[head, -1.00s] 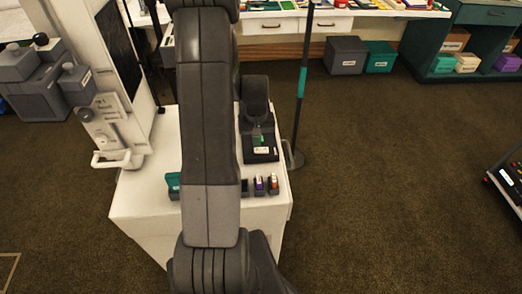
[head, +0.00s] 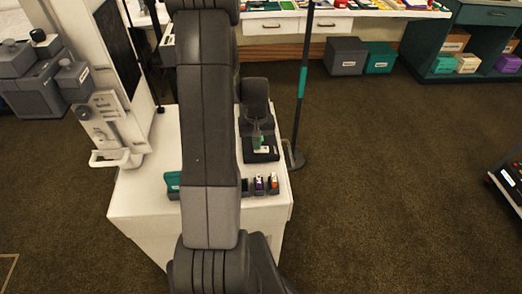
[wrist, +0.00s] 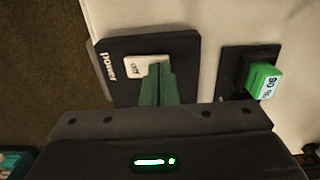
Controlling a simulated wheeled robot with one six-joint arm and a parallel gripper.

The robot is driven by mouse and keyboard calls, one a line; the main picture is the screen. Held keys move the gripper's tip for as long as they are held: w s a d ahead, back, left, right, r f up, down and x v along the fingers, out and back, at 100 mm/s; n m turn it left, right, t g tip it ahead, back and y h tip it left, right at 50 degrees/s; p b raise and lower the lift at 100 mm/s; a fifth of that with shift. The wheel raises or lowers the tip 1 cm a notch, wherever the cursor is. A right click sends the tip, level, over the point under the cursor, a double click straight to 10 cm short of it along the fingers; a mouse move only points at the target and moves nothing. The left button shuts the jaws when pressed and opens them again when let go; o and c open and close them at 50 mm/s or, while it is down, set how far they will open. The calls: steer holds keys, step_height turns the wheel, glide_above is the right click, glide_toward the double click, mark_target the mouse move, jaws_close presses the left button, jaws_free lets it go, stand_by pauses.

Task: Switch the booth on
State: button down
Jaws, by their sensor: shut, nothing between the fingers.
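The dark power plate (wrist: 115,75) carries the word "power" and a pale switch piece (wrist: 137,66) that reads "off". My gripper (wrist: 158,72) has green fingers, shut and empty. Its fingertips are over the right part of the pale piece and hide some of it; I cannot tell whether they touch. In the head view the same dark plate (head: 262,156) sits on the white stand, with my gripper (head: 257,145) just above it.
Right of the plate in the wrist view is a dark holder with a green labelled block (wrist: 262,80). On the white stand (head: 150,190) are small coloured pieces (head: 266,183) in front. A thin post (head: 300,90) stands close right of the stand.

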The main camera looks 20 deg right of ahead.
steer(key=shift+f, duration=0.2)
steer(key=shift+r+p, duration=2.1)
steer(key=shift+r, duration=1.5)
steer(key=shift+f, duration=0.15)
steer(key=shift+f+b, duration=2.25)
steer(key=shift+f, duration=1.25)
steer(key=shift+r, duration=0.1)
steer(key=shift+r, duration=0.15)
